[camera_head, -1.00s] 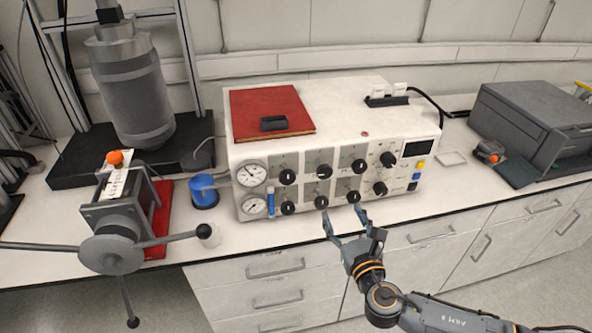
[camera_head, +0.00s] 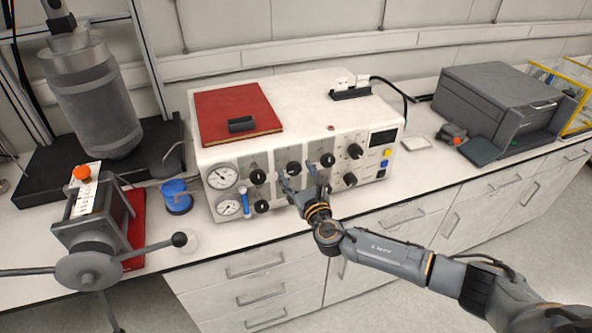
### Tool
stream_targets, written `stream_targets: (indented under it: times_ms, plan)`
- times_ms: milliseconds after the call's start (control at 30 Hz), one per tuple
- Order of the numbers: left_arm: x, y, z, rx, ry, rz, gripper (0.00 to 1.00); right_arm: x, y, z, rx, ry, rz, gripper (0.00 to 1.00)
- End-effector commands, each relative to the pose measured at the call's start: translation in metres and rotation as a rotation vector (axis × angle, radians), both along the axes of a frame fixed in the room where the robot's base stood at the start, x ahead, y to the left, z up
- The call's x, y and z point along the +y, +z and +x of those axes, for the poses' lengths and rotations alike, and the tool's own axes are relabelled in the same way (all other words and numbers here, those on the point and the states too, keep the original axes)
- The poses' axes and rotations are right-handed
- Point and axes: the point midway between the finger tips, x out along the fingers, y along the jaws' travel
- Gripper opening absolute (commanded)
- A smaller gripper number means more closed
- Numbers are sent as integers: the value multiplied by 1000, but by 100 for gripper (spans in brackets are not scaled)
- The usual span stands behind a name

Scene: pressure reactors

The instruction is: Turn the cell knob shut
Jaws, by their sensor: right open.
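The white control box (camera_head: 290,105) stands on the bench with two rows of black knobs on its front panel. Upper knobs include a left one (camera_head: 258,176), a middle one (camera_head: 293,167) and one to its right (camera_head: 327,160). A lower knob (camera_head: 262,206) sits at the left. The labels are too small to read, so I cannot tell which is the cell knob. My right gripper (camera_head: 300,176) is open in front of the panel's lower middle, its fingers spread below the upper middle knob. It hides the lower middle knobs. Contact cannot be told. My left gripper is out of view.
Two round gauges (camera_head: 223,176) and a blue-capped part (camera_head: 176,196) are at the left. A clamp with long handles (camera_head: 90,268) stands at the bench's front left. A red book (camera_head: 238,108) lies on the box. A dark grey machine (camera_head: 500,100) is at the right.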

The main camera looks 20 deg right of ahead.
Motion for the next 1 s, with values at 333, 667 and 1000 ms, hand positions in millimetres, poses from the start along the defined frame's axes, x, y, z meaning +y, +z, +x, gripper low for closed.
stream_targets:
  times_ms: [333, 667, 1000]
  plan:
    - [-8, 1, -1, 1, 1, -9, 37, 0, 0, 6, -1, 0, 0, 64]
    - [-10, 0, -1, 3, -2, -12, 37, 0, 0, 5, 0, -1, 0, 9]
    - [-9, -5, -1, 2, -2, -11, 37, 0, -2, 5, 2, -2, 56, 9]
